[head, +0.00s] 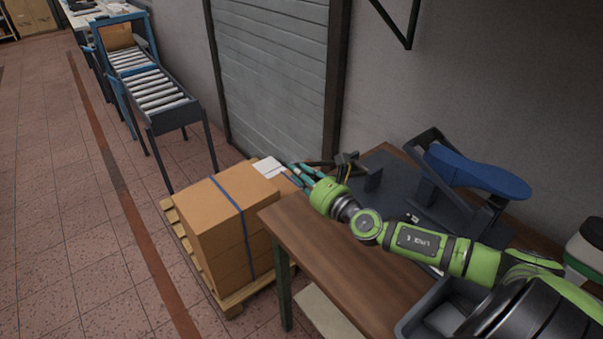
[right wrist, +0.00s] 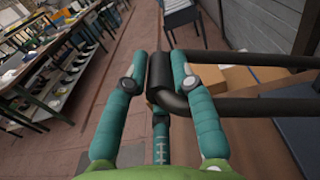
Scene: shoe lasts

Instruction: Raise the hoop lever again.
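The hoop lever (right wrist: 245,105) is a black tubular loop that reaches in from the right in the right wrist view. Its rounded end lies between the teal fingers of my right gripper (right wrist: 160,72), which are closed in against it, with a third finger below. In the head view my right gripper (head: 302,174) is past the table's far left corner, and the dark hoop lever (head: 322,163) shows only thinly beside it. The lever joins a dark machine (head: 372,180) on the table. My left gripper is not in view.
Strapped cardboard boxes (head: 205,215) stand on a pallet (head: 222,300) beside the table. A roller conveyor (head: 160,95) is farther back. The floor at left is clear.

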